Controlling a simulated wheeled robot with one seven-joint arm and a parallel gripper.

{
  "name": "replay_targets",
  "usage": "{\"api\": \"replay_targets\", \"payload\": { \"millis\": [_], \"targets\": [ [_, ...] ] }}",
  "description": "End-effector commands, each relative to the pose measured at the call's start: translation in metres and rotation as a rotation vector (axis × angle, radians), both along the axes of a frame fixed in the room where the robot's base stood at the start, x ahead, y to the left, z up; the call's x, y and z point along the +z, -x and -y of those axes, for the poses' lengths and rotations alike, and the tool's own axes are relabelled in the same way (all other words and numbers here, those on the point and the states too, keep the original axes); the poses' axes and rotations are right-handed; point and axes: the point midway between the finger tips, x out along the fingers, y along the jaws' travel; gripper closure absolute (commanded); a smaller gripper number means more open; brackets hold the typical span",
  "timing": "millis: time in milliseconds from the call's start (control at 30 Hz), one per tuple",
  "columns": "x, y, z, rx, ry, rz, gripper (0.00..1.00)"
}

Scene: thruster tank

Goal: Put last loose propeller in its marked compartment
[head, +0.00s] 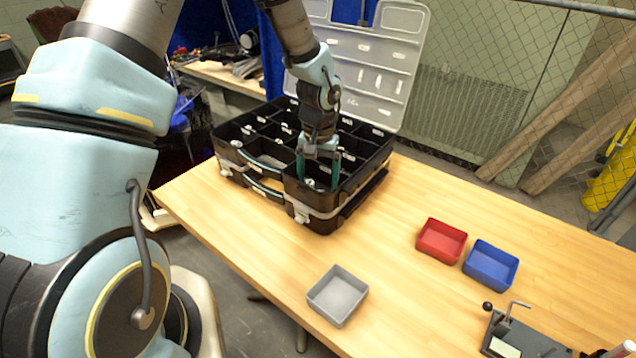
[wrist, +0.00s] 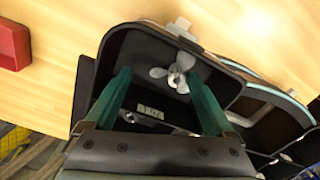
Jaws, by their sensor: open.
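The black compartment case (head: 347,208) stands open on the wooden table, its clear lid (head: 375,45) raised at the back. My gripper (head: 319,172) points down into the front corner compartment of the case. In the wrist view my gripper (wrist: 160,95) is open, its two green fingers apart with nothing between them. A grey propeller (wrist: 177,74) is in that corner compartment, just beyond the fingertips and apart from them. A small pale label (wrist: 150,112) shows in the compartment; I cannot read it. In the head view the arm and fingers partly hide this compartment.
A grey tray (head: 338,295), a red tray (head: 441,241) and a blue tray (head: 490,265) stand on the table and look empty. A dark fixture with a lever (head: 520,335) is at the front right. The table between case and trays is clear.

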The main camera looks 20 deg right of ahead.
Motion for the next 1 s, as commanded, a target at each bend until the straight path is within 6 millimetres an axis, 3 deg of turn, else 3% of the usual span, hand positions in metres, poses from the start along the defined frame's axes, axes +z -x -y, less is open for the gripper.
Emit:
{"api": "replay_targets", "payload": {
  "millis": [300,500,833,933,1000],
  "targets": [
    [0.065,-0.001,0.001,0.001,0.005,0.005,0.12],
    [0.096,0.000,0.001,0.001,0.003,0.003,0.12],
    [0.110,0.000,-0.001,0.002,0.001,0.001,0.12],
    [0.113,-0.008,-0.026,0.044,0.002,0.009,0.12],
    [0.118,-0.016,-0.066,0.105,0.005,0.022,0.12]
  ]
}}
